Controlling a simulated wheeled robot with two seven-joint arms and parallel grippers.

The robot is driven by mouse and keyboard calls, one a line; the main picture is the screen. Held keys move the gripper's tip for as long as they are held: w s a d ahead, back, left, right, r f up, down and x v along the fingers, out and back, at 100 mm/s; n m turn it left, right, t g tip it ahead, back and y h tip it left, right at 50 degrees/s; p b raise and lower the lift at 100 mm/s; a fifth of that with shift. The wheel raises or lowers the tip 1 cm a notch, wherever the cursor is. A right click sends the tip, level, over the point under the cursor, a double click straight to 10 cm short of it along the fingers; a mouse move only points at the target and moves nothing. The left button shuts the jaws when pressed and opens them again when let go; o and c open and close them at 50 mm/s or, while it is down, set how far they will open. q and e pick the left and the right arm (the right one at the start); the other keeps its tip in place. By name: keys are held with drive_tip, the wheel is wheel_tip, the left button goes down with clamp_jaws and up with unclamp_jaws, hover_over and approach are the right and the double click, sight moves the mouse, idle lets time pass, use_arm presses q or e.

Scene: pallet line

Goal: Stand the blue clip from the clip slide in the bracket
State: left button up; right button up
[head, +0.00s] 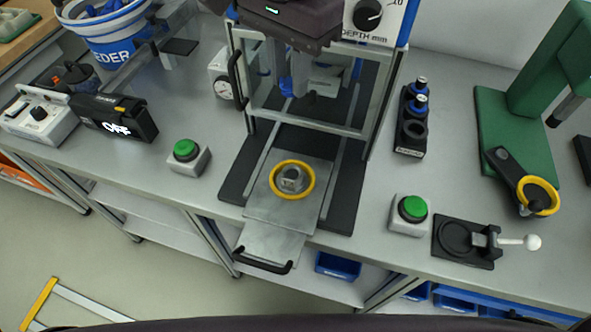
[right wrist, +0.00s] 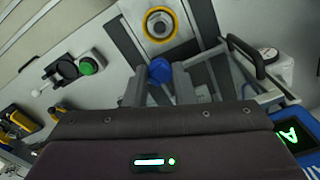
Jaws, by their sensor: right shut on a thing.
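My right gripper (head: 287,80) hangs in front of the press frame, above and behind the yellow ring. It is shut on the blue clip (head: 286,89), a small blue piece low between the fingers. In the right wrist view the clip (right wrist: 160,70) shows as a rounded blue piece at the fingertips, apart from the ring. A grey metal part (head: 291,179) with a central opening sits inside the yellow ring (head: 276,187) on the sliding plate; I cannot tell if it is the bracket. I cannot make out the clip slide for certain. My left gripper is not in view.
The press frame (head: 377,105) has uprights close around the gripper. Green buttons stand left (head: 186,150) and right (head: 412,209) of the plate. A black rack (head: 409,139) holds blue-topped pieces. A lever fixture (head: 463,243) stands front right.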

wheel_tip(320, 180, down, 7)
drive_tip(key=b, duration=0.2)
hover_over(292, 174)
wheel_tip(292, 174, down, 9)
drive_tip(key=shift+r, duration=0.1)
drive_tip(key=shift+f, duration=2.4)
drive_tip(key=o, duration=1)
drive_tip(key=shift+f, duration=0.1)
drive_tip(key=shift+c, duration=0.2)
wheel_tip(292, 174, up, 12)
